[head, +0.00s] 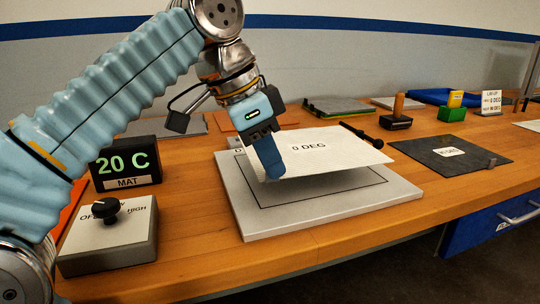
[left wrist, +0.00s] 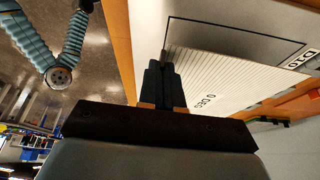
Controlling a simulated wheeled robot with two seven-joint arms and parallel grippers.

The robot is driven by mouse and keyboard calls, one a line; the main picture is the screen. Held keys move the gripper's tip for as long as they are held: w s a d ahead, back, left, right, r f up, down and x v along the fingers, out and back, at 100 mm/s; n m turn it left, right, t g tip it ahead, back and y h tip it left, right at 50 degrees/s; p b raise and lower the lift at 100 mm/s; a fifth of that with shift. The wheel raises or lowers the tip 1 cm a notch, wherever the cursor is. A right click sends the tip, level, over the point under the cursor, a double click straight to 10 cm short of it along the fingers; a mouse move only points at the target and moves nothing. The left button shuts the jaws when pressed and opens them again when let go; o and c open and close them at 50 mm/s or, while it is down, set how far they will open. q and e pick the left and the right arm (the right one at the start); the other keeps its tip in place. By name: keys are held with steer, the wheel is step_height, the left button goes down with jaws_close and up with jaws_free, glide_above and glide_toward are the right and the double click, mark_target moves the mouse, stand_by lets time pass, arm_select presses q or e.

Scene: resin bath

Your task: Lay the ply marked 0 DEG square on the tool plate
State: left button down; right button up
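The white ply marked 0 DEG (head: 340,150) hangs above the pale grey tool plate (head: 400,192), with a gap and shadow beneath its near edge. My left gripper (head: 270,172) is shut on the ply's near left part in the head view. The left wrist view shows the dark fingers (left wrist: 165,72) together at a corner of the ribbed-looking white ply (left wrist: 215,85). The plate (left wrist: 225,14) lies beyond it there, with a thin dark outline. In the head view the near part of this outline shows; the ply hides the rest. My right gripper is not in view.
A control box with a knob (head: 110,207) and a display reading 20 C (head: 125,165) stand left of the plate. A dark sheet with a white label (head: 470,158) lies to the right. A black-handled tool (head: 360,133) lies behind the ply. A wooden-handled stamp (head: 397,112) stands farther back.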

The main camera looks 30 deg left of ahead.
mark_target(265, 178)
arm_select(q)
steer(key=shift+f, duration=0.1)
steer(key=shift+f+b, duration=2)
steer(key=shift+f, duration=0.35)
steer(key=c, duration=1.2)
jaws_free()
steer(key=shift+c, duration=0.2)
